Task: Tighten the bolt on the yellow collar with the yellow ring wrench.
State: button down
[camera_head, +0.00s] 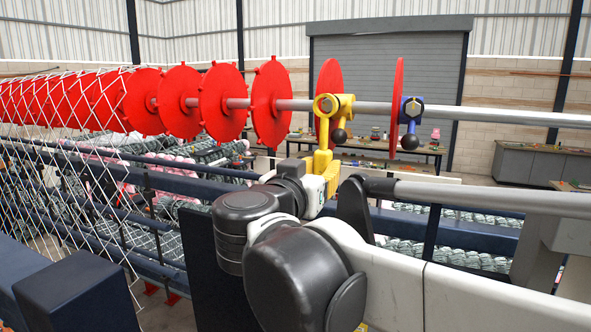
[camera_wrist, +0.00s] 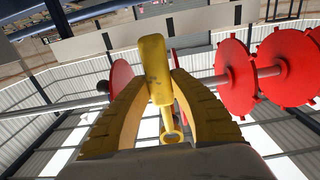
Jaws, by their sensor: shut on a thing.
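The yellow collar (camera_head: 346,105) sits on the grey shaft, right beside a red disc, with a black ball knob (camera_head: 338,136) hanging below it. My gripper (camera_head: 324,165), with yellow fingers, is below the collar and shut on the yellow ring wrench (camera_wrist: 154,72). The wrench points up from the fingers, and its ring end shows in the gap between them in the wrist view. In the head view the ring end (camera_head: 326,104) overlaps the collar's front at the bolt; I cannot tell whether it is fully seated. The fingers mostly hide the collar in the wrist view.
A blue collar (camera_head: 411,109) with its own black knob (camera_head: 409,141) is to the right, beside another red disc (camera_head: 396,90). Several red discs line the shaft to the left. Wire mesh (camera_head: 75,170) hangs at the left. A workbench (camera_head: 385,150) stands behind.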

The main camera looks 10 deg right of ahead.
jog(key=shift+x, duration=1.2)
jog(key=shift+a, duration=0.1)
dwell(0.5)
jog(key=shift+a, duration=0.1)
jog(key=w+a+r+m+p, duration=0.2)
jog(key=w+a+r+m, duration=0.3)
jog(key=a+m, duration=0.3)
jog(key=r+m, duration=0.1)
jog(key=m, duration=0.3)
jog(key=shift+w+m, duration=0.3)
jog(key=shift+w, duration=0.1)
dwell(2.0)
jog(key=shift+d+f, duration=0.1)
